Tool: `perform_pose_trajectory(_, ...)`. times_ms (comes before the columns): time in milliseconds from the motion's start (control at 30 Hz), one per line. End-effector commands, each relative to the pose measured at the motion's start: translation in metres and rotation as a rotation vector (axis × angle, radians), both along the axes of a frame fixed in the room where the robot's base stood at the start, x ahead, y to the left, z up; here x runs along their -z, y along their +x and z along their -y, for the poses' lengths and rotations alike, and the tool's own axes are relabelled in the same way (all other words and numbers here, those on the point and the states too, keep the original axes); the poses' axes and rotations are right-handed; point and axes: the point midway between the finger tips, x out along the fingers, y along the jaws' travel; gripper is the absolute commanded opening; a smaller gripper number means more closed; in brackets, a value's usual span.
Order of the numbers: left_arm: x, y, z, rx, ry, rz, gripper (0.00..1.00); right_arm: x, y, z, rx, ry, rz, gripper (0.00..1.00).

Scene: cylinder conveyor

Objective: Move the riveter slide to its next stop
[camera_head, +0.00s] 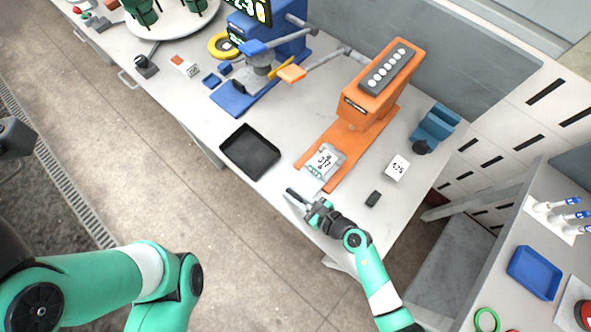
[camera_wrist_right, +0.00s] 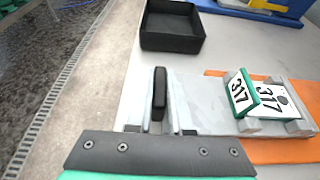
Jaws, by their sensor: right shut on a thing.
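The orange riveter (camera_head: 372,92) stands on the bench, its orange base (camera_head: 340,183) running toward the front edge. The grey slide (camera_head: 312,184) lies on that base and carries a plate marked 317 (camera_head: 327,160). In the right wrist view the slide (camera_wrist_right: 200,97) extends left from the plate (camera_wrist_right: 266,97), which has a green-edged tag, to a black upright handle (camera_wrist_right: 159,92). My right gripper (camera_head: 298,199) is at the slide's front end, shut on the handle; the wrist view shows the handle between its fingers (camera_wrist_right: 160,127). My left gripper is out of view.
A black tray (camera_head: 250,152) lies left of the slide. A blue holder (camera_head: 435,125) stands further right, and a blue press (camera_head: 262,70) at the back left.

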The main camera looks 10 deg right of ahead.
Motion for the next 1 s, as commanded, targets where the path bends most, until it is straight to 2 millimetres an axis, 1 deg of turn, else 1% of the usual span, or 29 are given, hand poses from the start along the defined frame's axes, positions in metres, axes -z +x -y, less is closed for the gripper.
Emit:
perform_pose_trajectory(133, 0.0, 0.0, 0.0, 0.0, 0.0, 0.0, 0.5, -0.002, -0.001, -0.003, -0.007, 0.005, 0.0, 0.0)
perform_pose_trajectory(167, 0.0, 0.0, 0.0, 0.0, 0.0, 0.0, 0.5, -0.002, -0.001, -0.003, -0.007, 0.005, 0.0, 0.21)
perform_pose_trajectory(300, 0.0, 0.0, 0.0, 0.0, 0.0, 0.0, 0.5, -0.002, -0.001, -0.002, -0.006, 0.004, 0.001, 0.46)
perform_pose_trajectory(333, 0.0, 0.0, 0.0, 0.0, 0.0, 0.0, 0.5, -0.002, -0.001, -0.002, -0.006, 0.004, -0.001, 0.49)
perform_pose_trajectory(600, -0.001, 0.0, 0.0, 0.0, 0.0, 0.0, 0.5, -0.001, -0.001, -0.001, -0.003, 0.003, -0.001, 0.49)
perform_pose_trajectory(700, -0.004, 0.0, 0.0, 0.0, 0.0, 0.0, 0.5, -0.005, -0.005, 0.004, -0.002, 0.002, 0.0, 0.49)
perform_pose_trajectory(767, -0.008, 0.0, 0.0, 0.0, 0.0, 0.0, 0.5, -0.009, -0.012, 0.009, -0.002, 0.002, -0.002, 0.49)
perform_pose_trajectory(867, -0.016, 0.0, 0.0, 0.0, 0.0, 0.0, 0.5, -0.018, -0.027, 0.021, 0.001, 0.002, -0.002, 0.49)
perform_pose_trajectory(1000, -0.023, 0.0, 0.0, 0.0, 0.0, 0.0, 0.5, -0.031, -0.052, 0.041, 0.002, 0.003, -0.002, 0.49)
